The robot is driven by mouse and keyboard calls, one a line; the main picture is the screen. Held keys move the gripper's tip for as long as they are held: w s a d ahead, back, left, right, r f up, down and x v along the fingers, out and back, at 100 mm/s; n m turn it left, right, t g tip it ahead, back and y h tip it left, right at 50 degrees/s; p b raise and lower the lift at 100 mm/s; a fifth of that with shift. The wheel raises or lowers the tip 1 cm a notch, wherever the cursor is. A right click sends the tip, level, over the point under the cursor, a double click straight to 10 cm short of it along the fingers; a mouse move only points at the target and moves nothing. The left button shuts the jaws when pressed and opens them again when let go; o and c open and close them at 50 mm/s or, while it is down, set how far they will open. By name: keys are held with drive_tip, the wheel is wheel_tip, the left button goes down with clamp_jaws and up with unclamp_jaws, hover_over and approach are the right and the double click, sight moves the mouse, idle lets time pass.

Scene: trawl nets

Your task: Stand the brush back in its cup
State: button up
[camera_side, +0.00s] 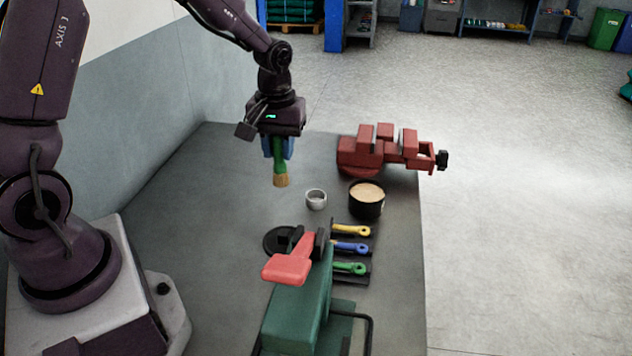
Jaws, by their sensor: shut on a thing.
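My gripper (275,147) points down above the far middle of the grey table. It is shut on the brush (281,170), which has a green handle and tan bristles. The brush hangs roughly upright with its bristles down, and the upper handle is hidden between the blue fingers. A small light grey cup (316,199) stands on the table, to the right of the brush and a little nearer the camera. Its opening faces up. The brush is apart from the cup. A wider black pot (366,203) with a tan top stands right of the cup.
A red vise (375,155) stands at the back right. Yellow, blue and green handled tools (350,247) lie in a dark rack at the right. A green machine with a red part (300,305) fills the front. The table's left side is clear.

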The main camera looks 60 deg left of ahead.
drive_tip(key=shift+w+a+f, duration=0.35)
drive_tip(key=shift+w+f, duration=1.3)
drive_tip(key=shift+f, duration=0.25)
drive_tip(key=shift+w+a+f, duration=0.4)
drive_tip(key=shift+w+f, duration=1.2)
drive_tip(key=shift+f, duration=0.25)
drive_tip(key=shift+w+a+f, duration=0.35)
drive_tip(key=shift+w+f, duration=1.3)
drive_tip(key=shift+f, duration=0.25)
drive_tip(key=shift+f, duration=0.1)
drive_tip(key=o, duration=0.9)
